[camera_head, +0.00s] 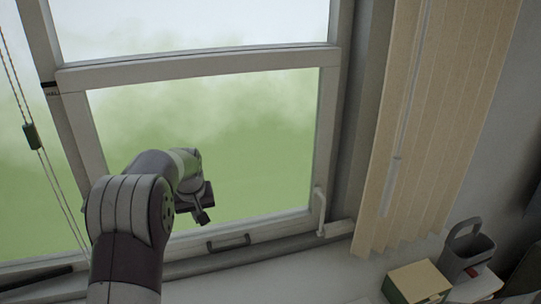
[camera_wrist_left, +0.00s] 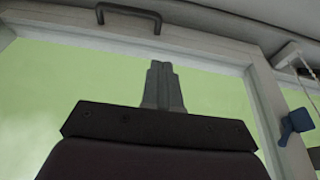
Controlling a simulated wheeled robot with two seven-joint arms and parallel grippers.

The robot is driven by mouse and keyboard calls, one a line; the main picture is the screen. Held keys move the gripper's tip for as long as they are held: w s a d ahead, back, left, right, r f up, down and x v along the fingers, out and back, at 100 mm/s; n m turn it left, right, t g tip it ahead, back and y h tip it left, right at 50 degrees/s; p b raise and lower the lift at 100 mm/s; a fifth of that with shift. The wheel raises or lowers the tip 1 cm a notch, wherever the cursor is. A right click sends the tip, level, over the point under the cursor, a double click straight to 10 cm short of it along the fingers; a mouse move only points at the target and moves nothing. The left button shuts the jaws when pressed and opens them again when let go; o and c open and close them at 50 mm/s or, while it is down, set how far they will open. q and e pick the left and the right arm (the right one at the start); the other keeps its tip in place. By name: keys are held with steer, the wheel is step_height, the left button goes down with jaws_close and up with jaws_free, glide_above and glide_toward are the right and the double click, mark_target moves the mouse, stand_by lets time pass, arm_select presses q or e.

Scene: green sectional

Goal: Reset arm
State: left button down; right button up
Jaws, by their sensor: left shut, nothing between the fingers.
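My left arm rises from the bottom left of the head view and bends toward the window (camera_head: 230,68). My left gripper (camera_head: 203,217) is in front of the lower pane, above the bottom rail. In the left wrist view its fingers (camera_wrist_left: 162,68) are together and empty, set against the green pane. They point toward the dark pull handle (camera_wrist_left: 128,19), apart from it in the picture. That handle also shows on the bottom rail in the head view (camera_head: 230,242). My right gripper is not in view.
A pale lever (camera_head: 320,211) is on the window's right side. A cord with a dark pull (camera_head: 31,136) hangs at left. Beige vertical blinds (camera_head: 440,110) hang at right. A box (camera_head: 418,283) and a grey handled container (camera_head: 466,252) stand at bottom right.

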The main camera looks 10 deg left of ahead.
arm_select(q)
steer(key=s+d+f+m, duration=0.2)
steer(key=s+d, duration=0.3)
steer(key=s, duration=0.3)
steer(key=s+d+f+m+g, duration=0.1)
steer(key=s+d+f+m, duration=0.1)
steer(key=s+d, duration=0.3)
steer(key=s+d+f+m+g+h, duration=0.1)
steer(key=s+d, duration=0.5)
steer(key=s, duration=0.6)
steer(key=shift+f+m, duration=0.5)
steer(key=shift+m, duration=0.2)
steer(key=shift+s, duration=0.2)
steer(key=shift+w, duration=0.1)
